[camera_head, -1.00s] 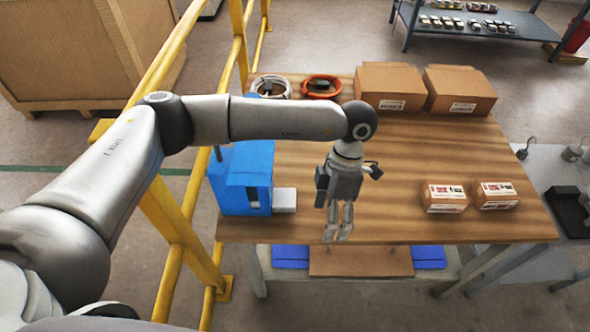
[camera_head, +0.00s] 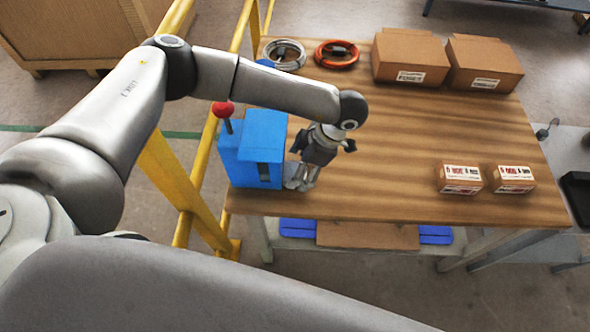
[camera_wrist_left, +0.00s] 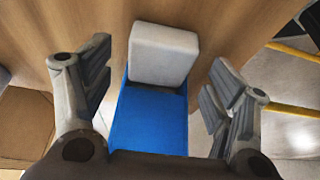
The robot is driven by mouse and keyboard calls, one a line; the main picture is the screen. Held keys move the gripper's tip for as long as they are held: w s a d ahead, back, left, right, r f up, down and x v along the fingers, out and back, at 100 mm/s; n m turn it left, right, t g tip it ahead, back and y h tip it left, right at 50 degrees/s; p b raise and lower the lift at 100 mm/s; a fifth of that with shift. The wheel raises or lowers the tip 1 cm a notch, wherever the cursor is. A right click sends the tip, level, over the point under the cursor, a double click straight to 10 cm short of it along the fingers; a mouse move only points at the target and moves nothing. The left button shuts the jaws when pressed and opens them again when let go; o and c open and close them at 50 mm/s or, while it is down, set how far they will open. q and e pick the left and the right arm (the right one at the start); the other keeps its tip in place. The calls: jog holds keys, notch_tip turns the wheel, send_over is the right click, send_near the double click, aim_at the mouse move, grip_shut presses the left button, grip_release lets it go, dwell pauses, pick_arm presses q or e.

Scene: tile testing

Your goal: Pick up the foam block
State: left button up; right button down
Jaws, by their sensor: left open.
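The foam block is a pale grey-white block (camera_wrist_left: 163,54) with rounded edges. In the left wrist view it sits at the upper middle, in line with the blue device (camera_wrist_left: 150,122). In the head view the block (camera_head: 292,170) is at the right foot of the blue device (camera_head: 262,140), largely hidden by my left gripper. My left gripper (camera_head: 303,186) points down there; in the left wrist view its fingers (camera_wrist_left: 160,68) are open, one on each side of the block with gaps visible. Nothing is held. My right gripper is not in view.
The wooden table (camera_head: 390,150) is clear in the middle. Two small boxes (camera_head: 460,180) (camera_head: 514,178) are at the right, two cartons (camera_head: 410,58) (camera_head: 484,62) at the back. Coiled cables (camera_head: 337,54) lie back left. A yellow rail (camera_head: 172,180) runs along the left side.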

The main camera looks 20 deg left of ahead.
pick_arm(q)
jog(key=shift+x, duration=0.95)
jog(key=c, duration=0.8)
jog(key=shift+w, duration=0.1)
